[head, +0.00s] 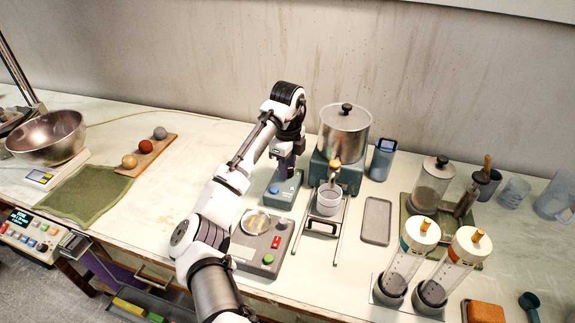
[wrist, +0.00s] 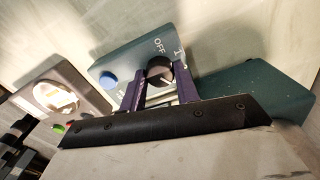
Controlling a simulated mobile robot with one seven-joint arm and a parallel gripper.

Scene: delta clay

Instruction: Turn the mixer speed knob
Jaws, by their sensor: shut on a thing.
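A black speed knob (wrist: 157,68) with a pale pointer line sits on a teal control box (wrist: 128,65). "OFF" and "1" are printed near the knob, and a blue button (wrist: 108,79) is to its left. My gripper (wrist: 162,80) has its two purple fingers on either side of the knob and is shut on it. In the head view my gripper (head: 288,170) comes down from above onto the control box (head: 281,196). There the gripper hides the knob. The pointer's exact setting is hard to read.
A grey unit (head: 262,245) with a round metal plate, red switch and green button stands in front of the control box. To the right are a steel tank on a teal base (head: 347,180) and a grey tray (head: 377,222). Clear tubes with white caps stand further right.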

